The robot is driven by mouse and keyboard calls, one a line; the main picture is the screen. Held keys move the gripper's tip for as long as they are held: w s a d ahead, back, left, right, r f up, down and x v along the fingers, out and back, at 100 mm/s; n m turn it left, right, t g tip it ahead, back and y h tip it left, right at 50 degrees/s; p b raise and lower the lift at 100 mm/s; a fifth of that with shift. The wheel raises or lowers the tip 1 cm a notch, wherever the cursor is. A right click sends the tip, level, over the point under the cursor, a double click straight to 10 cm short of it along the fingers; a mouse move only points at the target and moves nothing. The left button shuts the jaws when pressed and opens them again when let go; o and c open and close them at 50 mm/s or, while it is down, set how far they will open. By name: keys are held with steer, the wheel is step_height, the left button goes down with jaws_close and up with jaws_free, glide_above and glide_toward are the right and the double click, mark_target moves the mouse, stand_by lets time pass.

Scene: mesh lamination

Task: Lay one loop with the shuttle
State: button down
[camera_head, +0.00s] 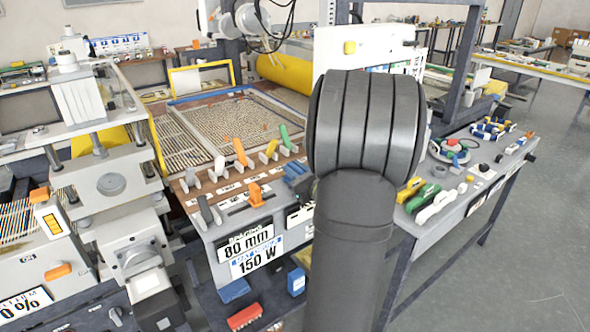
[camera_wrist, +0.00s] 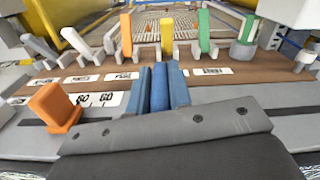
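A blue upright piece (camera_wrist: 159,88) stands between the two darker blue-grey fingers of my gripper (camera_wrist: 160,90) in the wrist view. The fingers flank it closely with no clear gap, so they look shut on it. I cannot tell whether this piece is the shuttle, and its lower end is hidden. In the head view my gripper (camera_head: 298,173) shows as blue shapes at the front panel, partly behind my dark arm. The mesh bed (camera_head: 235,113) with its blue frame lies beyond the panel. No loop can be made out.
An orange slider (camera_wrist: 55,106) stands left of the fingers. Behind is a row of levers, including an orange one (camera_wrist: 126,37) and a green one (camera_wrist: 204,31). A press-like machine (camera_head: 110,185) stands at left. A side bench (camera_head: 455,205) with coloured tools is at right.

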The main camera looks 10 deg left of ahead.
steer(key=shift+w+d, duration=0.1)
steer(key=w+d, duration=1.6)
steer(key=d, duration=0.1)
steer(key=shift+w+r, duration=0.1)
steer(key=shift+w, duration=0.3)
steer(key=shift+w+d+r, duration=0.1)
steer(key=shift+w+d, duration=0.15)
steer(key=shift+w, duration=0.05)
steer(key=shift+d, duration=0.1)
steer(key=c, duration=1.4)
jaws_free()
steer(key=shift+w, duration=0.15)
steer(key=shift+o, duration=0.2)
steer(key=v, duration=1.7)
steer(key=shift+s, duration=0.25)
